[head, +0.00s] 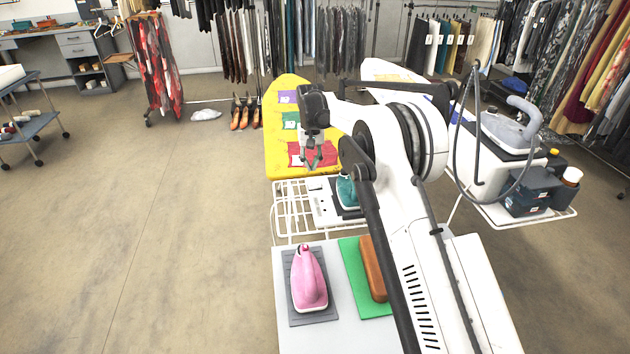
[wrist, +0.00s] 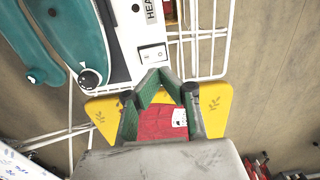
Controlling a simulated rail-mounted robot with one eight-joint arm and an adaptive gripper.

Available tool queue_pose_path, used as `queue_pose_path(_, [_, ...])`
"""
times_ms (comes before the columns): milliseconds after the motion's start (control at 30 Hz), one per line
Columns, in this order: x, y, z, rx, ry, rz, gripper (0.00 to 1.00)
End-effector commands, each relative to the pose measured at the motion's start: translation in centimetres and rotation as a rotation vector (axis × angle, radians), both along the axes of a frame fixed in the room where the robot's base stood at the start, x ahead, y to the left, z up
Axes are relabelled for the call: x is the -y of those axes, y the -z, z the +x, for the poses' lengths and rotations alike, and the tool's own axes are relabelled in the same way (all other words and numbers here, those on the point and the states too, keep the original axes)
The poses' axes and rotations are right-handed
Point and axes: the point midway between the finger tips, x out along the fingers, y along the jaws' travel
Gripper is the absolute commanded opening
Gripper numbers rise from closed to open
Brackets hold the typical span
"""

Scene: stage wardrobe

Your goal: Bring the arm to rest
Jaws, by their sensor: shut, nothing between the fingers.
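My arm reaches forward over the ironing station in the head view. My gripper (head: 318,163) hangs down above the yellow ironing board (head: 283,90), over a red cloth (head: 298,153) near its close end. In the wrist view my gripper (wrist: 160,72) has its fingers drawn together with nothing held. The red cloth (wrist: 165,122) shows between the finger links, with yellow board (wrist: 215,105) around it. A teal iron (head: 346,190) rests on a white stand, close to the gripper; it also shows in the wrist view (wrist: 85,40). My arm hides part of the stand.
A pink iron (head: 308,280) and a brown block (head: 373,268) on a green mat (head: 352,262) stand in front. A grey iron (head: 510,128), its hose and several bottles are at the right. Clothes racks line the back.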

Motion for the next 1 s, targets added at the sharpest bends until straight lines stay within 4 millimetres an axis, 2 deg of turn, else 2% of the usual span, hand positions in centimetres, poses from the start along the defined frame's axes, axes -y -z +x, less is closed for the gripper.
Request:
queue_pose_path(167, [0.1,-0.3,-0.1,0.002,0.001,0.0,0.0])
queue_pose_path(267, [0.7,-1.5,-0.3,0.011,0.005,0.003,0.0])
queue_pose_path(467, [3.1,-6.6,-2.0,0.053,0.021,0.015,0.0])
queue_pose_path(667, [5.9,-11.9,-4.7,0.105,0.039,0.028,0.0])
queue_pose_path(1000, [10.6,-19.3,-10.9,0.193,0.068,0.045,0.0])
